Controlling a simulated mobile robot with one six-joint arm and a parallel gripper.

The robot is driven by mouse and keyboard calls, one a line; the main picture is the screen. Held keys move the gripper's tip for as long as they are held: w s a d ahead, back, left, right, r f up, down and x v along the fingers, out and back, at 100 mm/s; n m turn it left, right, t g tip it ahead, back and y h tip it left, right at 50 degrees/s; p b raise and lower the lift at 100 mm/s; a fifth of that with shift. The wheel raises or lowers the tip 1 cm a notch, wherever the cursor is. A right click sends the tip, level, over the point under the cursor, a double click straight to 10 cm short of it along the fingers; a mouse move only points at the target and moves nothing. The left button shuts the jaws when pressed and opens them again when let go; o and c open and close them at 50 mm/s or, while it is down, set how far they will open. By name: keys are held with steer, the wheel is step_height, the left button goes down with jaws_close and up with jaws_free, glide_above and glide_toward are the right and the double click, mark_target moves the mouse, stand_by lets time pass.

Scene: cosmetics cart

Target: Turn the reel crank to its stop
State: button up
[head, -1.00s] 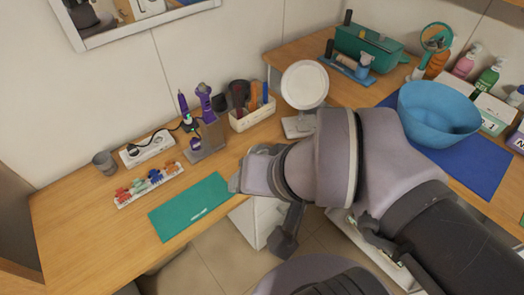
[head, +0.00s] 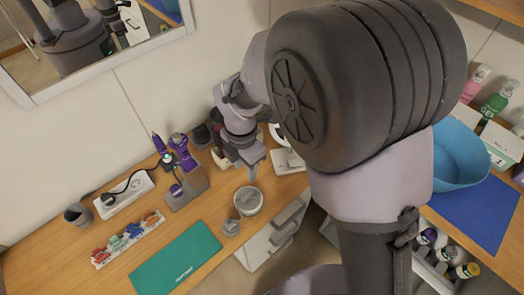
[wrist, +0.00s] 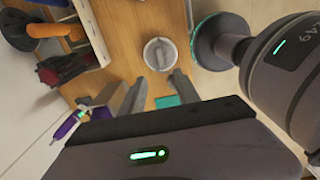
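The reel is a round, pale drum (head: 248,200) with a grey part across its top, standing on the wooden counter near its front edge. A small grey piece (head: 231,228) sits at its front left; I cannot tell whether this is the crank. In the wrist view the reel's round top (wrist: 160,53) lies beyond my fingertips. My gripper (head: 251,175) points down just behind the reel in the head view. In the wrist view my gripper (wrist: 160,82) has its two fingers apart, with nothing between them. It appears apart from the reel.
A green mat (head: 176,258) lies left of the reel. A holder with purple styling tools (head: 186,190), a power strip (head: 124,195) and a grey cup (head: 77,215) stand along the wall. A round mirror (head: 277,132) is behind my arm. A blue bowl (head: 458,155) is at right.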

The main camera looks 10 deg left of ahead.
mark_target(248, 195)
step_height(248, 195, down, 15)
steer(key=b, duration=0.5)
steer(key=shift+f, duration=0.2)
jaws_close()
